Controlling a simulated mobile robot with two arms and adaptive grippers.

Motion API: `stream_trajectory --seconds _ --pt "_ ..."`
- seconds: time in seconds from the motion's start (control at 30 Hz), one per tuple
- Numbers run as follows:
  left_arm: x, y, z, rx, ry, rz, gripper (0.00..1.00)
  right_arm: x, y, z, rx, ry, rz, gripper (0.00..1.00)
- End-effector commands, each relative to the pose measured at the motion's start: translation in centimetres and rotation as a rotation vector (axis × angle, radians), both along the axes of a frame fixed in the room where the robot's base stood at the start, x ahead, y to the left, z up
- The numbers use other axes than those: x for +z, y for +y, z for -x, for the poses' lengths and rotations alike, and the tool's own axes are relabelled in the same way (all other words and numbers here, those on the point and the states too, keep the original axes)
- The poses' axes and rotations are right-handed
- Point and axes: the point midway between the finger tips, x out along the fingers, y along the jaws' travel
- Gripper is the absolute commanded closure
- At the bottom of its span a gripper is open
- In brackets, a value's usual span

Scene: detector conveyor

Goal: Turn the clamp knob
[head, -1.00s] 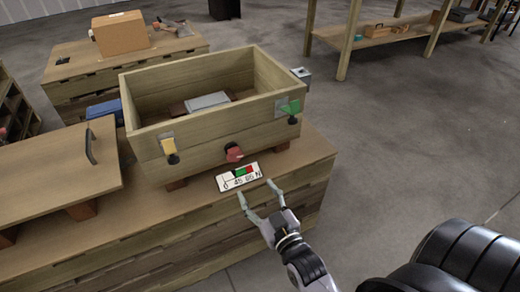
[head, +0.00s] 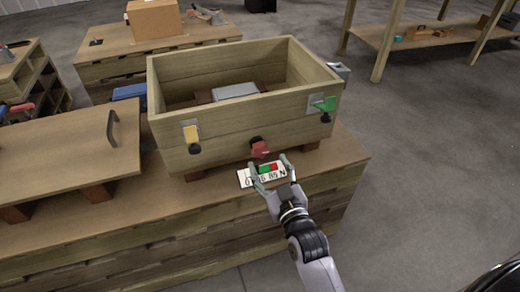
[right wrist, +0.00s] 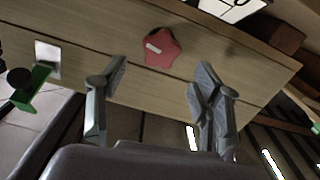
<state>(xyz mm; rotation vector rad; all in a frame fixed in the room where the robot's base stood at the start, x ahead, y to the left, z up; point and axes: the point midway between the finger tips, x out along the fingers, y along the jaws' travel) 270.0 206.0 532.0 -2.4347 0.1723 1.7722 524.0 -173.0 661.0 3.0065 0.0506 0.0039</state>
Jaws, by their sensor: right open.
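The red clamp knob (head: 259,147) sits low on the middle of the wooden box's front wall. In the right wrist view the knob (right wrist: 161,47) is a red lobed shape with a pale mark, lying ahead of and between my fingers. My right gripper (head: 268,168) is open and empty, just in front of and below the knob. It also shows in the right wrist view (right wrist: 158,85), its two fingers apart and not touching the knob. The scale label (head: 247,178) lies below the knob, partly covered by my fingers. My left gripper is not in view.
The wooden box (head: 220,130) stands on the workbench (head: 100,238). A yellow latch (head: 191,134) and a green latch (head: 325,104) flank the knob. A wooden lid (head: 70,158) with a dark handle lies at left. Open floor is at right.

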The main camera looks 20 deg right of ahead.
Motion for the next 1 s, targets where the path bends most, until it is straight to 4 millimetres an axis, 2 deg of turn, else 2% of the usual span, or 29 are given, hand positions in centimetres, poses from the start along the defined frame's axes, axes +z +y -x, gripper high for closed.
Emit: stream_trajectory --seconds 0.1,0.27,0.4,0.6,0.83,1.0 --pt "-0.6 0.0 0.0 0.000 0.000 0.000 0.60 -0.1 0.1 -2.6 0.000 -0.003 0.000 0.40" --pt "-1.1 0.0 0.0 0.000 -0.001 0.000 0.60 -0.1 0.2 -5.4 0.000 -0.001 -0.001 0.40" --pt "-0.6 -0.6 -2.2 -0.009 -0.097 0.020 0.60 -0.1 0.2 -6.9 -0.001 -0.001 -0.001 0.40" --pt "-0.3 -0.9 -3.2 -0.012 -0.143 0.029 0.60 -0.1 0.3 -7.7 0.000 0.001 -0.001 0.40" --pt "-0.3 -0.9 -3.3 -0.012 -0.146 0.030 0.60 0.0 0.3 -7.7 0.000 0.001 -0.001 0.40" --pt "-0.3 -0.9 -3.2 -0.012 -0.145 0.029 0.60 0.0 0.3 -7.7 0.000 0.001 -0.001 0.51"
